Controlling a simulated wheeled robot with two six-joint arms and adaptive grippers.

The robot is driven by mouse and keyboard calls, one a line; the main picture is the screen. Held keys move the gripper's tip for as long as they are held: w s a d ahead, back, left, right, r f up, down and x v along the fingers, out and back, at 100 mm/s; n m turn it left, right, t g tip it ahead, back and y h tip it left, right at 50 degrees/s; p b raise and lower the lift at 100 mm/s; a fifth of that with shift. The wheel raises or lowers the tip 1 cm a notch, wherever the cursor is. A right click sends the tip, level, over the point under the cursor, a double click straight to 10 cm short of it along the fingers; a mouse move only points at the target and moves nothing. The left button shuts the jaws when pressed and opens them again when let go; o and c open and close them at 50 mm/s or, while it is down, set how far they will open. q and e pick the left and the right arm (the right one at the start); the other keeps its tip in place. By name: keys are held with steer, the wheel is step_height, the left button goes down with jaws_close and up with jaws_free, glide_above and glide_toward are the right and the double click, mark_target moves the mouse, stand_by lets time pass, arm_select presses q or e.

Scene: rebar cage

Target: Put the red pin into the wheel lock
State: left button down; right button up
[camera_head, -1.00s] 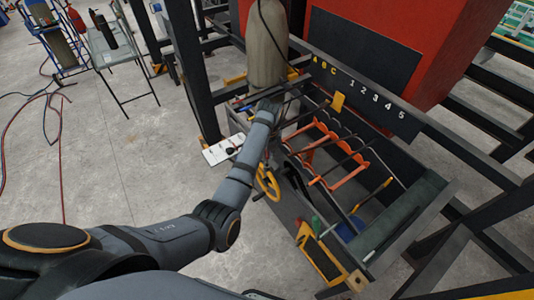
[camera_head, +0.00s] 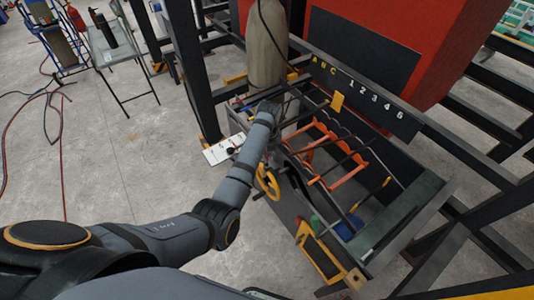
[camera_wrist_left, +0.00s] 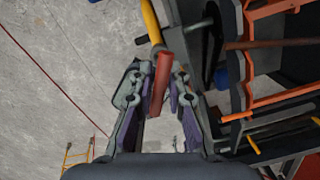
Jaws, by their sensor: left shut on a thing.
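The red pin (camera_wrist_left: 160,82) shows in the left wrist view, standing between the two fingers of my left gripper (camera_wrist_left: 158,95), which is shut on it. The pin's upper end is close to a yellow bar (camera_wrist_left: 152,22) with a dull collar at its end; I cannot tell whether they touch. In the head view my left gripper (camera_head: 270,106) reaches the near left end of the rebar rig, and the pin is hidden there. A yellow wheel (camera_head: 267,182) is on the rig's near side, below my forearm. I cannot make out the wheel lock clearly. My right gripper is not in view.
Orange racks (camera_head: 325,150) with dark bars fill the rig's trough. A grey cylinder (camera_head: 267,50) stands behind my left gripper. A white plate (camera_head: 224,149) lies left of it. A dark post (camera_head: 190,70) rises at the left.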

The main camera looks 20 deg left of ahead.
mark_target(267, 161)
arm_select(q)
steer(key=shift+f+b, duration=0.7)
steer(key=shift+f, duration=1.4)
steer(key=c, duration=1.3)
jaws_free()
steer(key=shift+o, duration=0.2)
steer(key=r, duration=0.8)
steer(key=s+r, duration=0.1)
steer(key=r, duration=0.3)
steer(key=shift+d, duration=0.35)
